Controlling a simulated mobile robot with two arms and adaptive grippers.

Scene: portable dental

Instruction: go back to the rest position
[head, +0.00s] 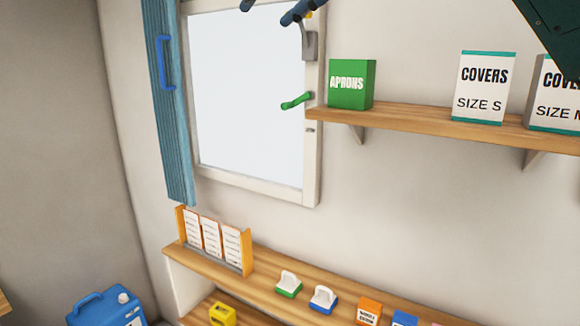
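Two dark blue fingertips show at the top edge in the head view, in front of the window top; I take them for my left gripper (272,10). They stand apart with nothing visible between them, and the rest of that gripper is cut off by the frame. The right fingertip overlaps the area by a grey wall holder (310,45) with a yellow bit at its top; I cannot tell whether they touch. My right gripper is not in view.
A wall shelf (430,122) holds a green aprons box (351,85) and covers boxes (484,88). A dark teal-edged shape (555,30) cuts the top right corner. Below are a window (312,180), a lower shelf (262,288) with small items, and a blue canister (105,310).

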